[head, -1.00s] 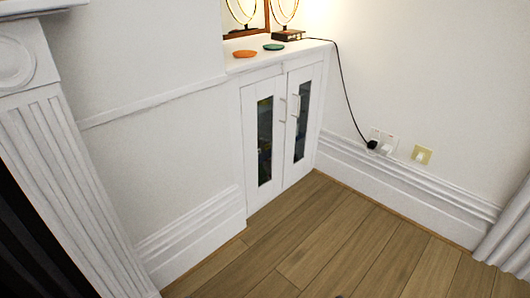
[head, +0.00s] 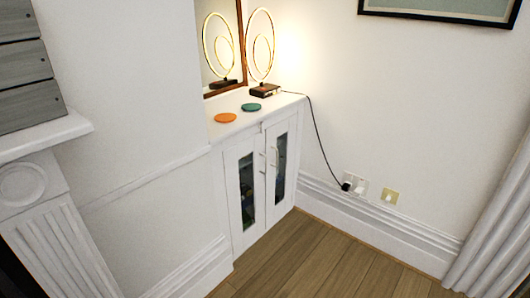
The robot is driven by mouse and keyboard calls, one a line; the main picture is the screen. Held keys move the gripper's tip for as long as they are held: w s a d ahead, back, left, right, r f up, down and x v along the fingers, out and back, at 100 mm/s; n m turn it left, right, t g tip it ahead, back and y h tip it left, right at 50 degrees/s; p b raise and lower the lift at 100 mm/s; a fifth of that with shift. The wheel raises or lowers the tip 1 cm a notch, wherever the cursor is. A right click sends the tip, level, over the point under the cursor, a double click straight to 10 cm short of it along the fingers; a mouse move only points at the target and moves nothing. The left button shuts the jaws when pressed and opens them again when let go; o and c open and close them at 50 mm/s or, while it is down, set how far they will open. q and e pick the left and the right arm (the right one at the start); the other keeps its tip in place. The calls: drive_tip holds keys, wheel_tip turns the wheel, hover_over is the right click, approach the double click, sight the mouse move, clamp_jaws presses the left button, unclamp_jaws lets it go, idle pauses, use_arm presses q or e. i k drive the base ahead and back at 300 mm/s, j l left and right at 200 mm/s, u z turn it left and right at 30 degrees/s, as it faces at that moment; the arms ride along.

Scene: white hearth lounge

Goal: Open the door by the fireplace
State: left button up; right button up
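A white cabinet with two narrow doors stands in the corner beside the fireplace in the head view. Its left door (head: 231,208) and right door (head: 291,146) each have a dark glass pane and look shut. Two light bar handles (head: 268,161) sit close together where the doors meet. The white fireplace surround (head: 62,240) is at the left edge, with its mantel shelf (head: 50,134) above. Neither of my grippers shows in this view.
On the cabinet top are an orange dish (head: 225,117), a green dish (head: 251,107) and a lit ring lamp (head: 262,48) by a mirror. The lamp's cord (head: 322,148) runs to wall sockets (head: 355,184). A pale curtain (head: 492,236) hangs right. The visible wooden floor (head: 325,255) is clear.

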sight(256, 144)
drive_tip(key=i+l+u, duration=0.1)
drive_tip(key=u, duration=0.3)
drive_tip(key=i+l+u, duration=0.15)
drive_tip(key=u, duration=0.3)
drive_tip(key=i+l+u, duration=0.4)
drive_tip(key=l, duration=0.5)
drive_tip(key=i+l, duration=0.2)
drive_tip(key=l, duration=0.15)
drive_tip(key=i+l, duration=0.2)
drive_tip(key=l, duration=0.15)
drive_tip(key=i+l, duration=0.2)
drive_tip(key=l, duration=0.2)
drive_tip(key=i+l+u, duration=0.1)
drive_tip(key=l, duration=0.25)
drive_tip(key=i, duration=0.1)
